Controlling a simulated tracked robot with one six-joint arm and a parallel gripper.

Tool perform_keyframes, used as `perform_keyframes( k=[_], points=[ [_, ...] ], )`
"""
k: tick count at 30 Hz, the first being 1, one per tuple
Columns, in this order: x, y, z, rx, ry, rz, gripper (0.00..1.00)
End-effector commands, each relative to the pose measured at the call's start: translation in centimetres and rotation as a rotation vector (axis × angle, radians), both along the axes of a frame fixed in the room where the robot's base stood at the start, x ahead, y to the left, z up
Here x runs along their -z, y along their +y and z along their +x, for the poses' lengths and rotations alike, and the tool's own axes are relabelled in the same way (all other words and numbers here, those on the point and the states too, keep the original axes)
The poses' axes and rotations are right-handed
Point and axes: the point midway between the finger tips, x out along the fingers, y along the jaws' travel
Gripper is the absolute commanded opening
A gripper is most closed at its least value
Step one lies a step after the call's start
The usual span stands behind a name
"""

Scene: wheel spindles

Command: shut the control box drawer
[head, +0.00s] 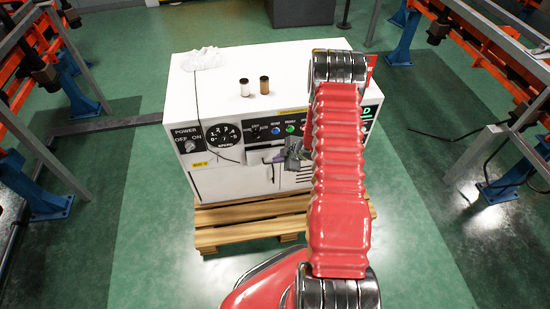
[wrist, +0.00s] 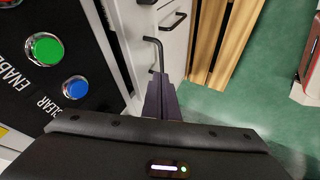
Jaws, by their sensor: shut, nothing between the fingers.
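The white control box (head: 215,110) stands on a wooden pallet, with its control panel facing me. In the wrist view, white drawer fronts (wrist: 176,48) with black bar handles (wrist: 153,52) lie just beyond my fingertips. How far any drawer stands out is hard to tell. My gripper (wrist: 161,80) is shut and empty, its dark fingers together with their tips close to one handle; I cannot tell whether they touch it. In the head view my gripper (head: 268,159) is in front of the box's face, and my red arm hides the right part of the front.
The wooden pallet (head: 250,223) juts out below the box. A green button (wrist: 44,49) and a blue button (wrist: 76,87) are close beside my gripper. Two small cylinders (head: 264,85) and a white crumpled thing (head: 203,58) sit on top.

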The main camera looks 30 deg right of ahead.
Motion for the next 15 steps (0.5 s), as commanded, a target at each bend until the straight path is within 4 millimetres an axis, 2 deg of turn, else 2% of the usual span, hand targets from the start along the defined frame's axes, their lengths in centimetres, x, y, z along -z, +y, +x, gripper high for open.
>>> perform_keyframes(
  k=[15],
  points=[
    [-5.4, -1.0, -3.9, -0.003, 0.000, 0.001, 0.00]
  ],
)
